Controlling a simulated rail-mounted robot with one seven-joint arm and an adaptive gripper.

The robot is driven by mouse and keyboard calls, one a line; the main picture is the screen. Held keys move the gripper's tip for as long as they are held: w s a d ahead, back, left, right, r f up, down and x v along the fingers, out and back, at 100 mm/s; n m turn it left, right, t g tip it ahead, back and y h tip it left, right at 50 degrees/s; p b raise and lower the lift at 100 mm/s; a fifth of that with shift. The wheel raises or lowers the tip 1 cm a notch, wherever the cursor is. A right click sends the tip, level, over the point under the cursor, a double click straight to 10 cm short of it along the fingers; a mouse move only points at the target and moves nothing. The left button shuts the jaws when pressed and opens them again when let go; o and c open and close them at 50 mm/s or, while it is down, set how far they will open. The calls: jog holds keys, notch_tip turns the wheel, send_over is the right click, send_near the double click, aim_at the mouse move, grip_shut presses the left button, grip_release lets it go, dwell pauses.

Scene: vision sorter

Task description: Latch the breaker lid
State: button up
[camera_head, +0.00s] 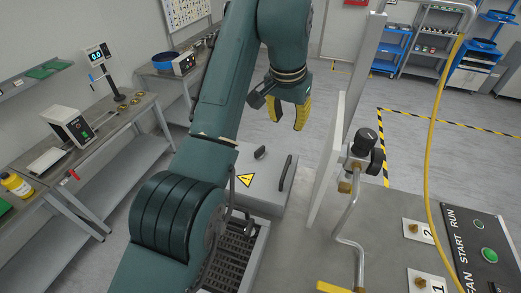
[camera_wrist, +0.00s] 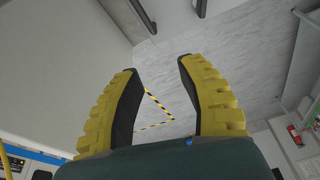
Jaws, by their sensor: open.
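The breaker lid (camera_head: 232,192) is a light grey panel with a yellow warning triangle, seen in the head view below and beyond my arm. It looks lowered, though my arm hides its left part. A small black handle (camera_head: 260,152) stands near its far edge, and a long black bar (camera_head: 285,173) runs along its right side. I cannot tell whether a latch is engaged. My gripper (camera_head: 289,116) is open and empty, in the air above and beyond the lid. The lid is not recognisable there.
A dark slotted grate (camera_head: 237,248) lies in front of the lid. A pale upright panel (camera_head: 327,165) and a black-knobbed valve (camera_head: 365,142) stand to the right. A control panel (camera_head: 480,245) is at the lower right. Workbenches (camera_head: 75,140) line the left; floor beyond is clear.

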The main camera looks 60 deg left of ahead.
jog(key=s+a+m+t+b, duration=0.1)
jog(key=s+m, duration=0.2)
jog(key=n+t+b, duration=0.1)
send_near(259, 149)
jog(key=p+x, duration=0.4)
jog(key=x, duration=0.6)
jog(key=shift+w+f, duration=0.1)
jog(key=shift+f, duration=0.05)
jog(key=shift+c, duration=0.4)
grip_shut()
